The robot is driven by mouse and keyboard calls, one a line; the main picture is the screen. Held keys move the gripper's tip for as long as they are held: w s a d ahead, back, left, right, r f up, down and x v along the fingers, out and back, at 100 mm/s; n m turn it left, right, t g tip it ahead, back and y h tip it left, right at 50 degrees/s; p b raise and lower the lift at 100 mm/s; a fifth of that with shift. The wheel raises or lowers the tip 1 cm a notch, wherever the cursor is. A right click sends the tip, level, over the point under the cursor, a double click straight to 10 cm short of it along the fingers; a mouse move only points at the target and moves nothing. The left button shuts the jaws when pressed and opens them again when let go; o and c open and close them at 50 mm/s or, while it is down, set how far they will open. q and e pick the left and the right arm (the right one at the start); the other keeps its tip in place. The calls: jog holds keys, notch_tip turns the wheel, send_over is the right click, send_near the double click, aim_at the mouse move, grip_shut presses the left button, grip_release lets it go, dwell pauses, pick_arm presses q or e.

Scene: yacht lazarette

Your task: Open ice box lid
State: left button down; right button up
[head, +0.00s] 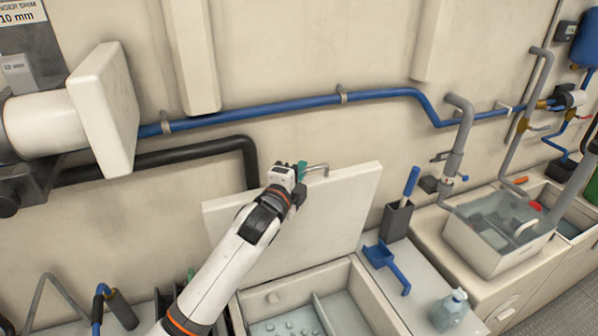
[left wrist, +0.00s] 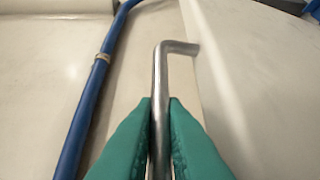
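The ice box lid (head: 343,213) is a cream panel standing raised, leaning near the wall behind the ice box (head: 360,290). The box below is open to view, with a divider and small pale pieces inside. A metal bar handle (head: 318,167) is at the lid's top edge. My left gripper (head: 301,170) is at this handle. In the left wrist view its green fingers (left wrist: 159,130) close on both sides of the handle bar (left wrist: 160,75). My right gripper is not in view.
A blue pipe (head: 290,104) runs along the wall just behind the lid.

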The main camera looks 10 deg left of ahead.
pick_arm(q)
jog(key=s+d+f+m+t+b, duration=0.1)
jog(key=s+d+f+b, duration=0.1)
jog(key=s+d, duration=0.3)
jog(key=shift+s+m+t+b, duration=0.35)
jog(key=shift+s+b, duration=0.4)
jog(key=shift+s, duration=0.45)
jog(key=c, duration=1.5)
grip_release()
jog(key=shift+s, duration=0.1)
jog(key=b+v, duration=0.2)
jog(key=v, duration=0.9)
jog(key=shift+s+a+b, duration=0.25)
jog(key=shift+s+b, duration=0.05)
jog(key=shift+s, duration=0.05)
